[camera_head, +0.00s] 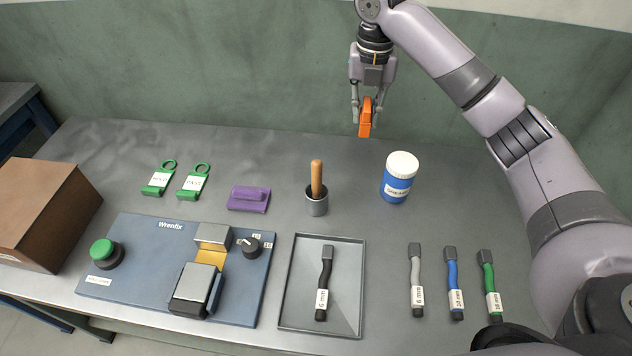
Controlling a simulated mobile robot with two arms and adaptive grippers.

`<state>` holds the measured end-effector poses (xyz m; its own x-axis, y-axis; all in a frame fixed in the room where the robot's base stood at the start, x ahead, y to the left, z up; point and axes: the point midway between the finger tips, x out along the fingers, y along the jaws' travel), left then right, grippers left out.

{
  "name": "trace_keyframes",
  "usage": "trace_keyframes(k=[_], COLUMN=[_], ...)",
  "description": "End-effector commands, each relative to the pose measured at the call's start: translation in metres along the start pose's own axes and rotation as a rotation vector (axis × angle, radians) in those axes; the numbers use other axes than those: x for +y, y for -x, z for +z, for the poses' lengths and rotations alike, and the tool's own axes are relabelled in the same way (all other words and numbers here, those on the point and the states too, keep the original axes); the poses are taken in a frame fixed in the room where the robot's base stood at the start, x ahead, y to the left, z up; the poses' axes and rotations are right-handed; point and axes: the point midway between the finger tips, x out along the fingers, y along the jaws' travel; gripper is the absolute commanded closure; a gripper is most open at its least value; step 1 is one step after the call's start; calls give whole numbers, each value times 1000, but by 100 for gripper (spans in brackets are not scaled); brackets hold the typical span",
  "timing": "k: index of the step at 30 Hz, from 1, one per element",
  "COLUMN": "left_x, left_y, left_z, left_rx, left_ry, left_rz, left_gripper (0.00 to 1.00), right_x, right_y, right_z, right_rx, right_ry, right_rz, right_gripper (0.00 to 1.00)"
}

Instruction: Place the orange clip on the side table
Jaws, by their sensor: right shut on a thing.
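The orange clip (366,117) is held between the fingertips of my right gripper (367,103). My right gripper is shut on it, pointing down, above the back edge of the grey table (260,160) and in front of the green wall. The clip hangs clear of the tabletop. A dark side table (16,98) with blue legs shows partly at the far left edge. My left gripper is not in view.
A blue jar with white lid (399,178) and a wooden-handled tool in a metal cup (316,190) stand below the gripper. A brown box (42,215) stands at left. Green tags (160,178), a purple block (249,199), a blue fixture (150,250) and a tray (348,310) occupy the table.

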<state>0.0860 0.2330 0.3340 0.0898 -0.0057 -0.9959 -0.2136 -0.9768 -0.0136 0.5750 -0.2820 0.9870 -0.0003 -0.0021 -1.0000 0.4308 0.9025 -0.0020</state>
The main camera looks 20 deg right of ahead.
Motion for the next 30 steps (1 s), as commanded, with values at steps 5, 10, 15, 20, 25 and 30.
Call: trace_keyframes(k=[5, 10, 15, 20, 25, 30], left_x=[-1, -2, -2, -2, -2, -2], left_y=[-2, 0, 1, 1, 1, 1], left_z=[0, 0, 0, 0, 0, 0], left_rx=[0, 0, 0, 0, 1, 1], left_ry=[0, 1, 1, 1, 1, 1], left_rz=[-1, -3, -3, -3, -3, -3], left_gripper=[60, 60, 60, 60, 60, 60], right_x=[-1, 0, 0, 0, 0, 0], right_y=[-34, -80, -123, -149, -160, -182], right_z=[-1, -1, -2, -1, -1, -1], right_rx=[5, 5, 4, 2, 1, 3], right_ry=[-1, -3, -2, -3, -2, -3], right_rz=[-3, -2, -2, -1, -1, -1], right_gripper=[100, 100, 100, 100, 100, 100])
